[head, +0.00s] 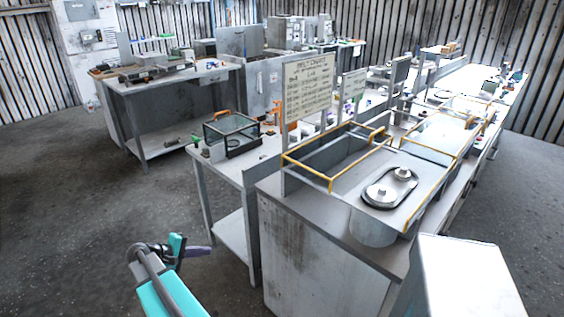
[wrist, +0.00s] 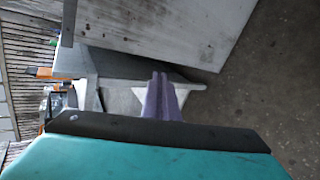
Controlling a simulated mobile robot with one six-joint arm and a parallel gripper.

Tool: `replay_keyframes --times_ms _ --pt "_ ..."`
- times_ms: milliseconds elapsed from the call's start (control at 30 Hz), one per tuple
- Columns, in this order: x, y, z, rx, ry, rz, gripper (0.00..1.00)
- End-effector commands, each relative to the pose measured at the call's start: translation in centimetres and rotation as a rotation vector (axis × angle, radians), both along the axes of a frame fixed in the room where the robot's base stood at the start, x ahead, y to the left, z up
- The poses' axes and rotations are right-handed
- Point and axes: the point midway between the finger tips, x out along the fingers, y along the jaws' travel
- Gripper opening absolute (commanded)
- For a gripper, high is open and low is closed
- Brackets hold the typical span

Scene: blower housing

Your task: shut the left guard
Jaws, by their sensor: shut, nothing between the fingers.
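A yellow-framed guard (head: 331,186) is at the near end of the long grey bench. Its frame stands raised around a dark recess, beside a belt on two pulleys (head: 390,187). Another yellow-framed guard with a clear panel (head: 440,133) is farther along the bench. I cannot tell for sure which is the left guard, or how far either is open. My gripper (head: 208,250) is low at the front left, over the floor and well apart from both guards. In the wrist view, its purple fingers (wrist: 162,97) are together and empty.
A sign board (head: 308,87) rises behind the near guard. A side table (head: 235,168) carries a glass box with an orange handle (head: 231,128). Another workbench (head: 165,88) stands at the back left. The floor at the left is clear.

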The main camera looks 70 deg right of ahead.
Motion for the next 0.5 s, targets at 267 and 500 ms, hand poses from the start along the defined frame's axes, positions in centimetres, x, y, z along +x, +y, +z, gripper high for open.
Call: replay_keyframes --times_ms 267,500 --pt "-4.7 -13.0 13.7 -0.298 0.062 -0.12 0.0" --pt "-10.2 -19.9 24.7 -0.513 0.14 -0.22 0.0"
